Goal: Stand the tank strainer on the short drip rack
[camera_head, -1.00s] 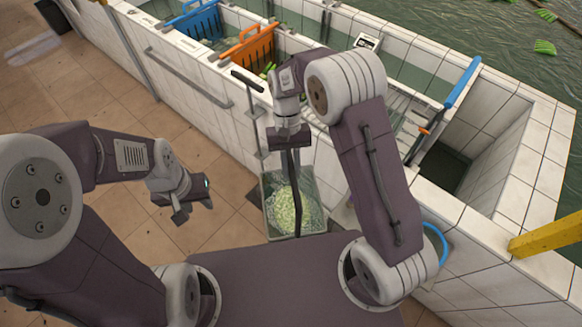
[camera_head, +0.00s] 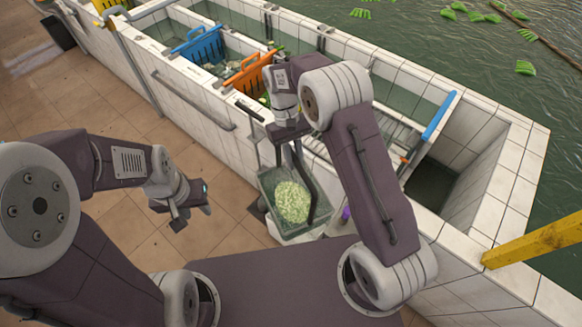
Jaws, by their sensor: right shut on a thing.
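My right gripper (camera_head: 288,131) is shut on a long dark rod-like tool (camera_head: 314,195). The tool hangs down in front of a clear bin (camera_head: 268,186) of pale green bits; I cannot tell whether its end is inside. Whether this tool is the tank strainer cannot be told. A slatted rack (camera_head: 397,130) across the tank to the right may be the drip rack; my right arm partly hides it. My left gripper (camera_head: 180,212) hangs empty over the tiled floor at the left, its finger gap unclear.
A blue bar (camera_head: 439,115) lies near the rack. A yellow beam (camera_head: 535,240) crosses at the right. The brown floor at the left is free.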

